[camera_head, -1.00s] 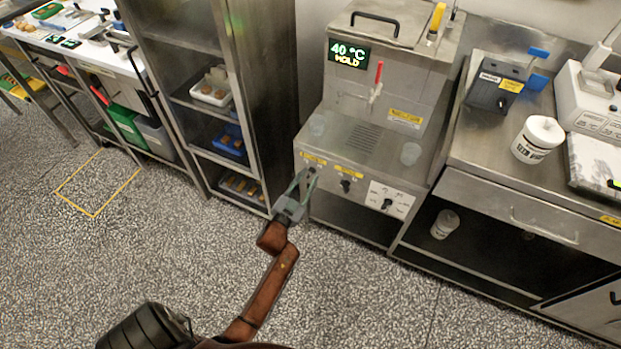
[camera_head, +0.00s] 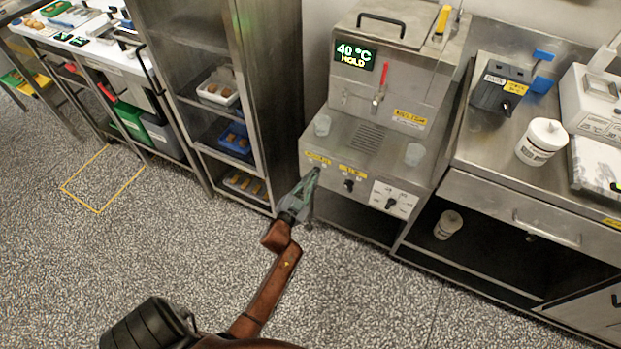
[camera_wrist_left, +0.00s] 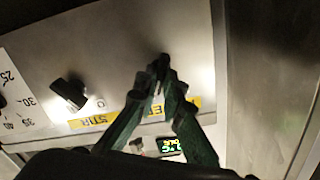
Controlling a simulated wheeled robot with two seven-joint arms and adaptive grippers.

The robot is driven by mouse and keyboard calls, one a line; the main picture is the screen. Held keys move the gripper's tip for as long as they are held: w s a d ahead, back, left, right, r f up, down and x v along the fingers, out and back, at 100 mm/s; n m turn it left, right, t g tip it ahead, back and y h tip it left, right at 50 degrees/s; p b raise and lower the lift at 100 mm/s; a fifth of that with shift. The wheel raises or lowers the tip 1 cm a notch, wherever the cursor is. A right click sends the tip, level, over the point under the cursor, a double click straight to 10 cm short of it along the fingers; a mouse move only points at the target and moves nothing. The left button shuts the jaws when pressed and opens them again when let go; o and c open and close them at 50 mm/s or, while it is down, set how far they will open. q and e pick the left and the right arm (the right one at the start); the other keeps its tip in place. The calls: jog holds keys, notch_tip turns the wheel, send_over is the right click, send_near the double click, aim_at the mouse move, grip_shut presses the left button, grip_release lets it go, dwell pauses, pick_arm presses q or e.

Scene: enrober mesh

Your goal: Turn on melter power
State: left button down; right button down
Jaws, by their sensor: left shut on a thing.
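The melter (camera_head: 395,70) is a steel machine with a lit display (camera_head: 354,54) reading 40 °C HOLD. Its sloped front panel (camera_head: 335,168) carries yellow labels and black knobs. My left gripper (camera_head: 314,174) is at the panel's left end, below the leftmost label. In the left wrist view its green fingers (camera_wrist_left: 161,78) converge on a small dark knob (camera_wrist_left: 163,62) and are shut on it. The fingers partly cover the knob and its label, so its exact setting is hard to read. My right gripper is not in view.
The middle knob (camera_head: 349,186) and a white-scaled dial (camera_head: 391,203) sit to the right on the panel. A steel rack (camera_head: 262,100) stands close on the left. A steel bench (camera_head: 480,160) with a white tub (camera_head: 540,141) is on the right. The speckled floor in front is clear.

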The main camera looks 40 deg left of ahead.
pick_arm(q)
jog(key=shift+m, duration=0.3)
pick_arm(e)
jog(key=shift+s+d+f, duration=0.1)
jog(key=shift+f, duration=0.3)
pick_arm(q)
jog(key=c, duration=2)
grip_release()
jog(key=shift+d, duration=0.1)
jog(key=shift+c, duration=0.2)
jog(key=v, duration=0.7)
jog(key=shift+s, duration=0.2)
